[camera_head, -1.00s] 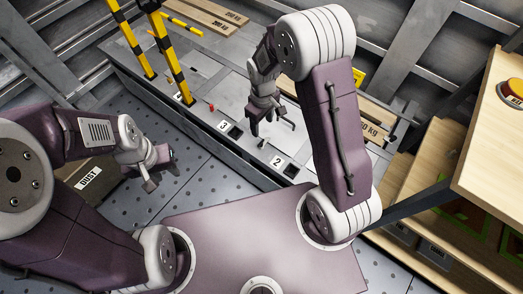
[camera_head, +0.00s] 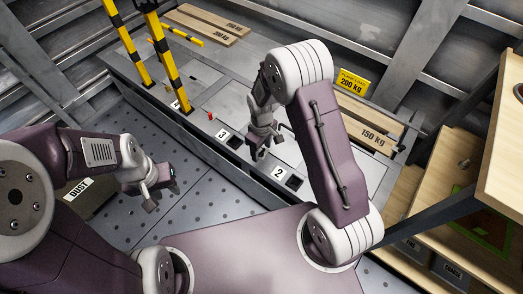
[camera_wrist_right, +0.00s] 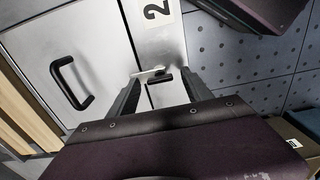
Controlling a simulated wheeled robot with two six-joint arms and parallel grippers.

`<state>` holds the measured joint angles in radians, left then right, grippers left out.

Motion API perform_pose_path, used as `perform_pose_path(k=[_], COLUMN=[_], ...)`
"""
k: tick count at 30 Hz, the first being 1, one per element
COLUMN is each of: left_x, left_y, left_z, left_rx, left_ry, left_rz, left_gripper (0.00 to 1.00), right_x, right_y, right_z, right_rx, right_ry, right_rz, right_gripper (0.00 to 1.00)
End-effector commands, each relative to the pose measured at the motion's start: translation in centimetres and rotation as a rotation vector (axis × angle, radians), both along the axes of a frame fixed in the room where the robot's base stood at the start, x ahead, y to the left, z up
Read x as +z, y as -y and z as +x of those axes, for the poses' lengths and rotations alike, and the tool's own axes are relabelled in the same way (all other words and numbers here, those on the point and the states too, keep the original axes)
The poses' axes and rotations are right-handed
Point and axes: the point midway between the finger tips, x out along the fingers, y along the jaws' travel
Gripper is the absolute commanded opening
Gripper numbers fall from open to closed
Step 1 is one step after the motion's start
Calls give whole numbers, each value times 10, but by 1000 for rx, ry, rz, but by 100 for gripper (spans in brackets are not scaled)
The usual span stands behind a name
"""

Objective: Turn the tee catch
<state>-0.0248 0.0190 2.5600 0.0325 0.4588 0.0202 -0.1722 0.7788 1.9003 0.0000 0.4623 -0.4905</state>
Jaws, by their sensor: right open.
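In the right wrist view, a small pale bar (camera_wrist_right: 150,73), which looks like the tee catch, lies on the grey locker top beside a dark piece or slot. My right gripper (camera_wrist_right: 161,84) is open, with one finger on each side of that bar; contact cannot be told. In the head view, my right gripper (camera_head: 262,148) is low over the locker top between labels 3 and 2, and it hides the catch there. My left gripper (camera_head: 151,194) hangs over the floor at the left, away from the locker; its jaw opening is unclear.
The long grey locker (camera_head: 215,110) carries number plates, including 2 (camera_head: 279,172) and 3 (camera_head: 222,134). A black lid handle (camera_wrist_right: 70,83) stands left of the bar. Yellow-black posts (camera_head: 175,62) rise at the left. Wooden shelving (camera_head: 470,190) stands at the right.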

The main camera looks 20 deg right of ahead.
Motion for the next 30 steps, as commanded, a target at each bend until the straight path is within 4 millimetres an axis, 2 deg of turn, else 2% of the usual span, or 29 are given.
perform_pose_path(k=[3, 4, 10, 20, 30], left_x=[1, 1, 1, 8, 39], left_y=[0, 0, 0, 0, 0], left_z=[0, 0, 0, 0, 0], left_rx=[0, 0, 0, 0, 0], left_ry=[0, 0, 0, 0, 0], left_rz=[0, 0, 0, 0, 0], left_gripper=[36, 36, 36, 36, 36], right_x=[1, 1, 1, 3, 6], right_y=[0, 0, 0, 0, 0], right_z=[0, 0, 0, 0, -1], right_rx=[0, 0, 0, -45, -294], right_ry=[0, 0, 0, -2, -3], right_rz=[0, 0, 0, 0, -1], right_gripper=[58, 55, 0, 0, 0])
